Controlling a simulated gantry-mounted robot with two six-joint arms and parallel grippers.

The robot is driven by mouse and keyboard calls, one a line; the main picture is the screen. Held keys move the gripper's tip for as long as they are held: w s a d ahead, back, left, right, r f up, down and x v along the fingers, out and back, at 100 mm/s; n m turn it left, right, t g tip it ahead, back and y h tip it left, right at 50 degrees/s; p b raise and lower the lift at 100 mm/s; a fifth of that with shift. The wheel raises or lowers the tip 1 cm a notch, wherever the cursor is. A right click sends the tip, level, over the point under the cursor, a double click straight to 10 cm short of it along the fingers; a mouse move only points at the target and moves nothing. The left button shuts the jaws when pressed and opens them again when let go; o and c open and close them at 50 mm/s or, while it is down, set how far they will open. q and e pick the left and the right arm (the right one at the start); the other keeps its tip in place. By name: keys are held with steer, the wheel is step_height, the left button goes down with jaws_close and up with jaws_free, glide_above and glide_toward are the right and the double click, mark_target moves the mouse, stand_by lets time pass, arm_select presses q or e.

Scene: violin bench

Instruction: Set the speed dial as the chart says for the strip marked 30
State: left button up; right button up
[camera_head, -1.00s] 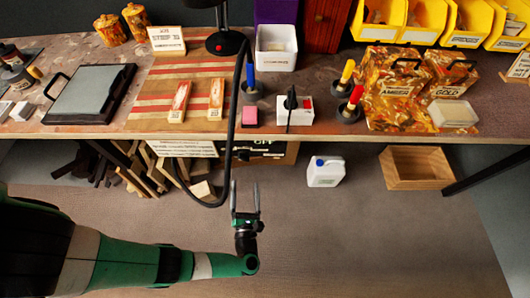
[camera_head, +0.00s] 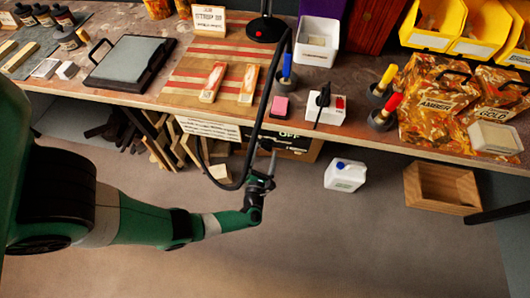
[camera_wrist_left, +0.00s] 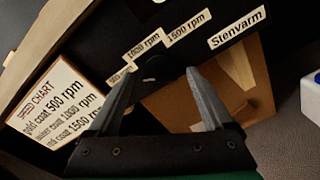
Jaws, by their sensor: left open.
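My left gripper (camera_head: 265,168) is open and empty below the bench's front edge, facing the dark dial panel (camera_head: 290,138). In the left wrist view, its fingers (camera_wrist_left: 160,95) point at that panel, with labels for 1000 rpm (camera_wrist_left: 142,48) and 1500 rpm (camera_wrist_left: 186,28). A dark round shape between the fingertips may be the speed dial (camera_wrist_left: 152,72); its setting is unclear. The speed chart (camera_wrist_left: 55,100) lists gold coat 500 rpm, another coat 1000 rpm and red coat 1500 rpm. Two coated strips (camera_head: 213,82) and (camera_head: 248,84) lie on the bench; their marks are too small to read.
A black cable (camera_head: 254,135) loops down beside my left gripper. A strip sign (camera_head: 209,22) stands at the back. The floor in front is clear.

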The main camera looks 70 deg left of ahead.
arm_select(q)
steer(key=shift+w+a, duration=0.2)
steer(key=shift+a, duration=0.1)
jaws_close()
